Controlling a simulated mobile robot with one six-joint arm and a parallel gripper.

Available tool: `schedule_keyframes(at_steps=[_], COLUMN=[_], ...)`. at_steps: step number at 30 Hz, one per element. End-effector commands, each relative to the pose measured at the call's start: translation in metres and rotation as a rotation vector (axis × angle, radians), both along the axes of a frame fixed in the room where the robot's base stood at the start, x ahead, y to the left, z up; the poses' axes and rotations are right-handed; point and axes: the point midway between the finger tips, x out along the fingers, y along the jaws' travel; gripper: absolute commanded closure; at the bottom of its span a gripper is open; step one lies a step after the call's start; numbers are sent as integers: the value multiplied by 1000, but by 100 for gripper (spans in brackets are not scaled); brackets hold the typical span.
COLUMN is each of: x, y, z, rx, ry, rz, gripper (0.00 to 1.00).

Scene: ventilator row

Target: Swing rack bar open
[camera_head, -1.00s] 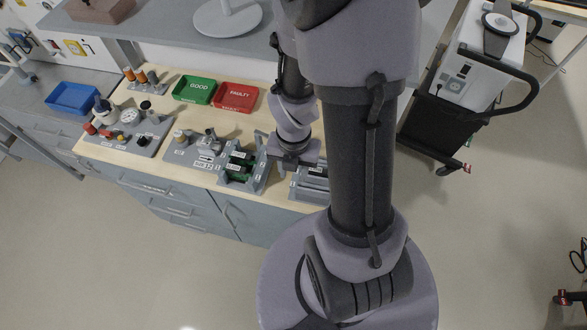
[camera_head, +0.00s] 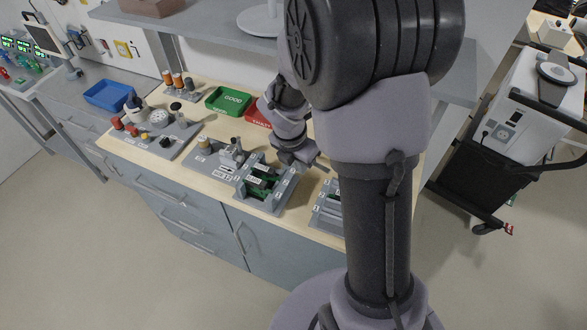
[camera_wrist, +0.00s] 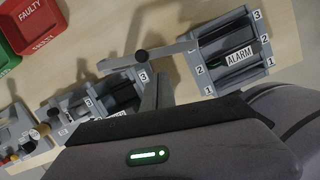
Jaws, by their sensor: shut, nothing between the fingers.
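A rack with an ALARM label (camera_wrist: 240,55) stands at the upper right of the wrist view. A grey bar (camera_wrist: 172,50) with a dark round knob (camera_wrist: 141,57) reaches out from this rack's left side, its free end near the second rack (camera_wrist: 110,98). My gripper (camera_wrist: 155,78) is shut and empty, fingertips just below the bar by the knob; I cannot tell whether they touch it. In the head view my gripper (camera_head: 308,165) is above the bench between the left rack (camera_head: 265,184) and the right rack (camera_head: 327,208), which my arm partly hides.
A green GOOD tray (camera_head: 228,101) and a red FAULTY tray (camera_head: 257,116) lie behind the racks. Fixtures with a gauge (camera_head: 159,118) and a blue tray (camera_head: 108,95) are farther left. A shelf (camera_head: 190,32) overhangs the back. A cart (camera_head: 500,130) stands right.

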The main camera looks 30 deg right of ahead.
Motion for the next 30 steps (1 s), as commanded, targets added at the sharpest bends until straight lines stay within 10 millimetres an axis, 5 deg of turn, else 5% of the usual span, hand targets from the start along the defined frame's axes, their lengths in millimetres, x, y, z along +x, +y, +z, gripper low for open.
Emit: schedule_keyframes(at_steps=[30], x=[13], y=[-33], z=[1], rx=[1], ry=[1], rz=[1], gripper=[100])
